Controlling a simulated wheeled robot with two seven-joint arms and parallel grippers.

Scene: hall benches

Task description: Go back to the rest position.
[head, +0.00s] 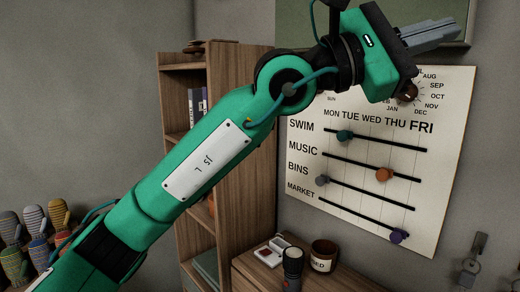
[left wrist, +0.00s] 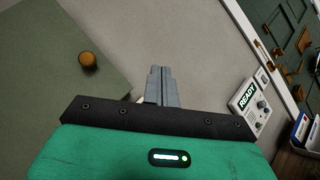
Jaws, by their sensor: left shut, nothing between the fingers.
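My left arm, green with a white label, reaches up from the lower left across the head view. Its gripper (head: 448,33) is at the top right, raised in front of the wall above the weekly board (head: 445,180). In the left wrist view the two grey fingers (left wrist: 161,72) lie together, shut and empty. The arm hides part of the shelf and the gripper overlaps the top of the board. My right gripper is not in view.
A wooden shelf (head: 258,150) stands behind my arm. A low cabinet holds a dark flashlight (head: 292,268) and a brown mug (head: 323,256). Knitted figures (head: 35,222) stand at lower left. Keys (head: 470,268) hang at right. The wrist view shows a READY device (left wrist: 248,99) and an orange knob (left wrist: 87,59).

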